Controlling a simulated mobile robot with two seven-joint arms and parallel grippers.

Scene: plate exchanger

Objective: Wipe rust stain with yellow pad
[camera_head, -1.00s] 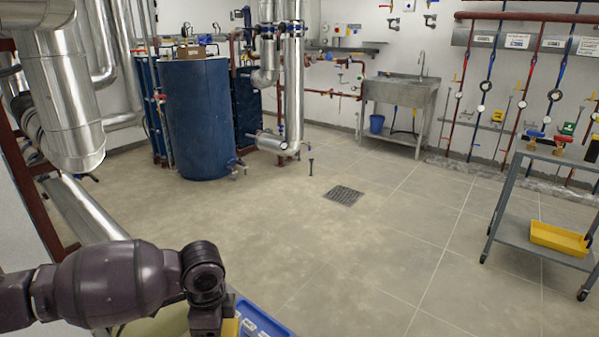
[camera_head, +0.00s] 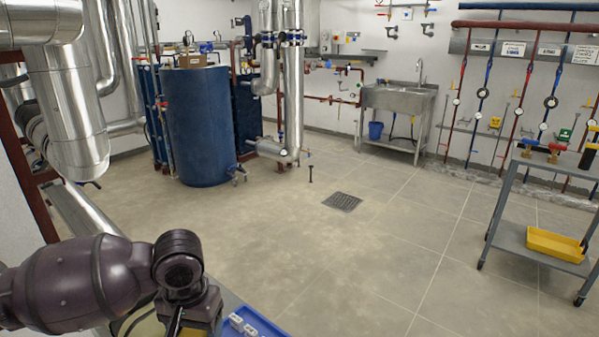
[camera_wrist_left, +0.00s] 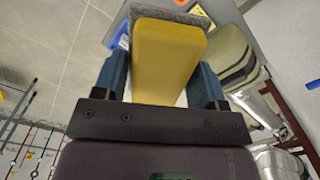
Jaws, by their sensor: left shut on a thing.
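The yellow pad (camera_wrist_left: 166,52) is a yellow block with a grey rough layer on its far face. It sits between the blue fingers of my left gripper (camera_wrist_left: 162,82), which is shut on it, in the left wrist view. I cannot make out a rust stain in either view. My right gripper is not in view.
A blue tray (camera_head: 233,331) with white items lies at the bottom edge, right of my left wrist. A grey trolley (camera_head: 540,170) with a yellow bin (camera_head: 555,246) stands at the right. A blue tank (camera_head: 198,125) and pipes stand at the back left.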

